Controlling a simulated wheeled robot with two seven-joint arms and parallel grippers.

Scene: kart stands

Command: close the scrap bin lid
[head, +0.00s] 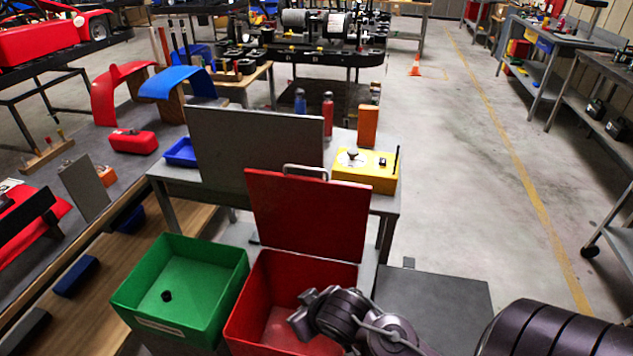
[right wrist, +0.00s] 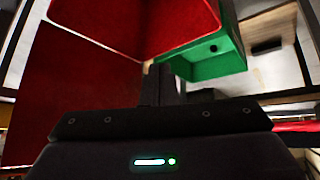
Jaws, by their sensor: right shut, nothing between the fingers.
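The red scrap bin (head: 245,305) stands at the bottom middle of the head view. Its red lid (head: 305,215) is open and stands up at the far edge, with a grey handle (head: 305,171) on top. My right arm comes in from the lower right, and its end shows in front of the bin's opening. The right wrist view shows my right gripper (right wrist: 160,83) shut and empty, with the bin (right wrist: 150,25) above it and the dark red lid panel (right wrist: 65,95) at left. I cannot tell whether the fingers touch the lid. My left gripper is out of view.
A green bin (head: 230,275) with a small black piece (head: 167,296) stands left of the red bin. Behind the lid is a grey table with an upright grey panel (head: 255,145) and a yellow box (head: 365,171). Open floor lies to the right.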

